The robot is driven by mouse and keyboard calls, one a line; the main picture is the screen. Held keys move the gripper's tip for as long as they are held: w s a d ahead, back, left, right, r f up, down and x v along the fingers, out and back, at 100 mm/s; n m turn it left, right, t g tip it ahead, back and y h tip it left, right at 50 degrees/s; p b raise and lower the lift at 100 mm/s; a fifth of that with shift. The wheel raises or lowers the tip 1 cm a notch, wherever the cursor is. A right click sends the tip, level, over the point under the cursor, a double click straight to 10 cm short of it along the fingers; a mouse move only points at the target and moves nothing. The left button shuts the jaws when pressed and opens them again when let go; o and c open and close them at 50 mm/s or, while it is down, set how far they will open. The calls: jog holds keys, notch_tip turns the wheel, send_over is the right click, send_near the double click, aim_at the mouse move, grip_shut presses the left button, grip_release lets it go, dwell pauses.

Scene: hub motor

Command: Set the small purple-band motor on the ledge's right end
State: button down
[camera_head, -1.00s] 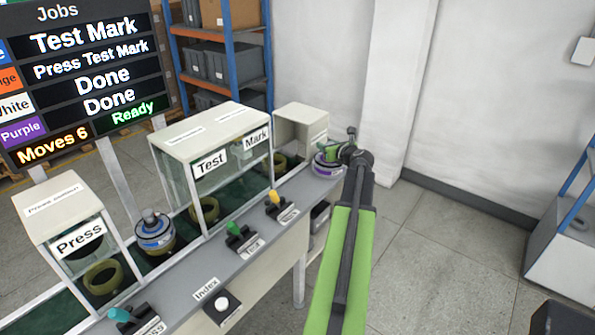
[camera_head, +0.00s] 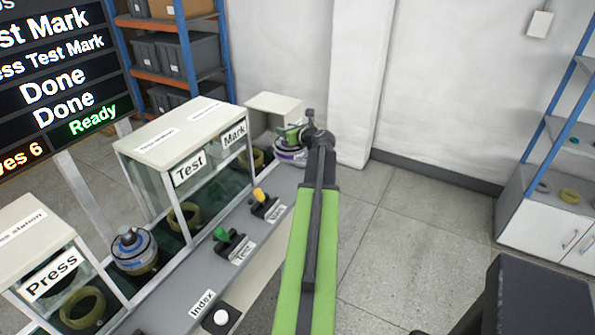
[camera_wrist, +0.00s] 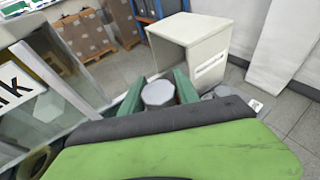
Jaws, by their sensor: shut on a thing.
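The small motor with a purple band (camera_head: 291,156) is at the far right end of the line, beside the open cream box. My gripper (camera_head: 293,137) is shut on its top; in the wrist view the green fingers (camera_wrist: 159,92) stand either side of its round grey cap (camera_wrist: 158,93). The fingers and arm hide part of the motor. I cannot tell whether its base touches the surface below. The grey ledge (camera_head: 262,232) runs along the front of the stations, its far end partly hidden by my arm.
The cream box (camera_head: 272,103) stands close behind the motor. Levers and an index button (camera_head: 221,317) rise from the ledge. A blue-banded motor (camera_head: 133,249) sits between Press and Test stations. A shelf unit (camera_head: 521,214) with rings stands at right. Open floor lies between.

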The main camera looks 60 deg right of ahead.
jog(key=s+d+f+b, duration=0.3)
jog(key=s+d, duration=0.1)
jog(key=s, duration=0.5)
jog(key=shift+n+y, duration=0.3)
jog(key=w+a+f+b, duration=0.1)
jog(key=w+f+b, duration=0.1)
jog(key=w, duration=0.1)
jog(key=w+a+f+b, duration=0.1)
jog(key=w+f+b, duration=0.1)
jog(key=w, duration=0.2)
jog(key=w+a+f+b, duration=0.1)
jog(key=w+f+b, duration=0.1)
jog(key=w+f, duration=0.1)
jog(key=shift+w+a, duration=0.1)
jog(key=shift+w, duration=0.45)
notch_tip(320, 180, down, 4)
jog(key=b, duration=0.4)
jog(key=shift+f+b, duration=0.1)
jog(key=shift+b, duration=0.3)
jog(key=shift+r, duration=0.2)
jog(key=c, duration=0.9)
grip_release()
jog(key=p+v, duration=0.4)
jog(key=v, duration=0.8)
